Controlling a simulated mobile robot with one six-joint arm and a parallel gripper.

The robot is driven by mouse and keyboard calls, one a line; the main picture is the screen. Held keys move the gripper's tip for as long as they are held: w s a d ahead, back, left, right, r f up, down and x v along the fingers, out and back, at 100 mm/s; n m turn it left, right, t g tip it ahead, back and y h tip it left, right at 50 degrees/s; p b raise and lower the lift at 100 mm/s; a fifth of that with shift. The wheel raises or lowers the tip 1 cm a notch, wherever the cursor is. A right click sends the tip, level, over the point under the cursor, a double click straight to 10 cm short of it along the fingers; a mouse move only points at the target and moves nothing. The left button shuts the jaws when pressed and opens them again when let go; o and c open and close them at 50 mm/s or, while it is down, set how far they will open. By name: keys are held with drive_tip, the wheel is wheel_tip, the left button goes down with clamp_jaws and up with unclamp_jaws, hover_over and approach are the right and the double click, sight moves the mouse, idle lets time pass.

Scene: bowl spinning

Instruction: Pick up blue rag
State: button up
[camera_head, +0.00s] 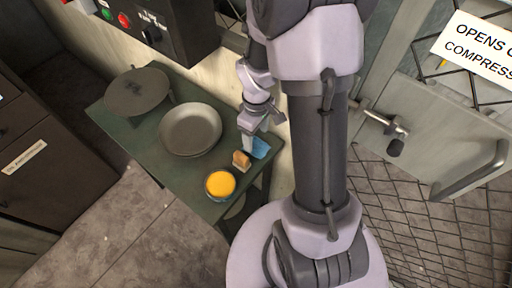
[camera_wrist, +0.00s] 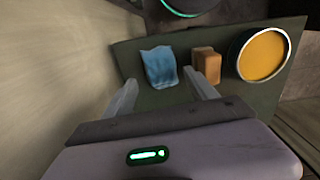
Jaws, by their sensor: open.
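The blue rag (camera_head: 260,148) lies near the right end of the green table, partly hidden by my arm's end in the head view. In the wrist view the crumpled blue rag (camera_wrist: 160,67) lies flat on the table, ahead of my gripper. My gripper (camera_wrist: 165,85) is open and empty, its two fingers spread on either side below the rag in the picture. In the head view my gripper (camera_head: 250,148) is above the table close to the rag. Whether the fingertips touch the table cannot be told.
A tan sponge-like block (camera_head: 241,160) sits right beside the rag, near the right finger in the wrist view (camera_wrist: 206,64). A round container with yellow contents (camera_head: 220,184) stands beyond it. A grey bowl (camera_head: 190,129) and a round dark disc (camera_head: 137,92) occupy the green table (camera_head: 185,178). A pale wall (camera_wrist: 55,80) is close by.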

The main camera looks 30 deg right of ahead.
sight(256, 143)
wheel_tip(256, 143, down, 5)
drive_tip(key=shift+r+b, duration=0.1)
drive_tip(key=shift+b, duration=1.1)
drive_tip(key=shift+r, duration=0.2)
drive_tip(key=c, duration=1.4)
wheel_tip(256, 143, up, 10)
drive_tip(key=p, duration=0.5)
drive_tip(key=shift+c, duration=0.2)
